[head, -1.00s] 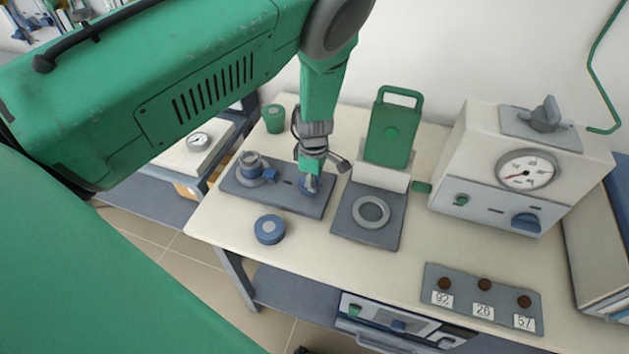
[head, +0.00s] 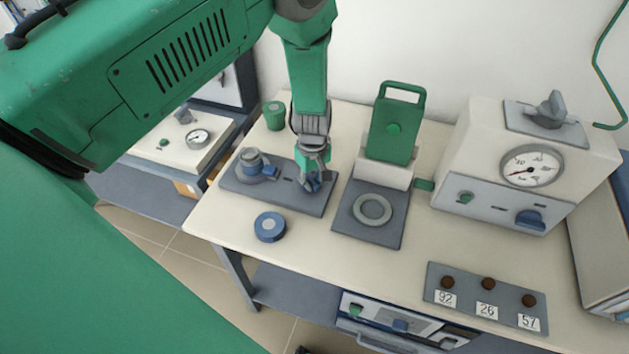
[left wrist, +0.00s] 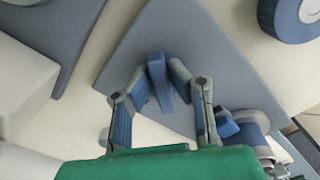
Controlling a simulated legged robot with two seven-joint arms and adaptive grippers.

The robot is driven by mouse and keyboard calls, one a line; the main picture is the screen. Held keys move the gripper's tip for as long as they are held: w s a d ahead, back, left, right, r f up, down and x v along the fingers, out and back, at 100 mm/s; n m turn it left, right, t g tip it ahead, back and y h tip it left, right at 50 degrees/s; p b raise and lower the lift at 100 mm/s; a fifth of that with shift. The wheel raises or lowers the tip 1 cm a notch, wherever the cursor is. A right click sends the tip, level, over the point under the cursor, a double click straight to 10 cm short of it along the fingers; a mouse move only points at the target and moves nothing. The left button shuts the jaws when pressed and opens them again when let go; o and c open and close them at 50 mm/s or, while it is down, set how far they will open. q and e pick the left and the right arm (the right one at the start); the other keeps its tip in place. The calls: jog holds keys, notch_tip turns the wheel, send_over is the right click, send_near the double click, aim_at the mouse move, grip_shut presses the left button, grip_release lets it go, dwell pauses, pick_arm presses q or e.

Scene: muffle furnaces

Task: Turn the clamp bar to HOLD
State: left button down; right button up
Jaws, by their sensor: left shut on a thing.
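The grey base plate (head: 296,197) lies on the table's left part. A blue bar (left wrist: 160,84) stands up from the plate in the left wrist view, and I take it as the clamp bar. My left gripper (head: 314,182) is over the plate's right end, pointing down. In the left wrist view its fingers (left wrist: 157,80) are shut on the blue bar, one on each side. In the head view the fingers mostly hide the bar. No HOLD marking is readable. My right gripper is not in view.
A grey cylinder with a blue part (head: 252,165) stands on the plate's left end. A blue round piece (head: 270,227) lies in front. To the right are a ring plate (head: 372,210) with a green upright panel (head: 393,130), and a furnace with a dial (head: 532,167).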

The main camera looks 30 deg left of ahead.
pick_arm(q)
jog(key=m, duration=0.4)
jog(key=shift+a+r+m+b, duration=0.1)
jog(key=shift+a+m+b, duration=0.1)
jog(key=shift+m+b, duration=0.1)
jog(key=m, duration=0.5)
jog(key=shift+s+a+m+b, duration=0.1)
jog(key=shift+a+m+b, duration=0.2)
jog(key=shift+r, duration=0.1)
jog(key=c, duration=1.5)
grip_release()
jog(key=shift+c, duration=0.2)
jog(key=shift+s, duration=0.1)
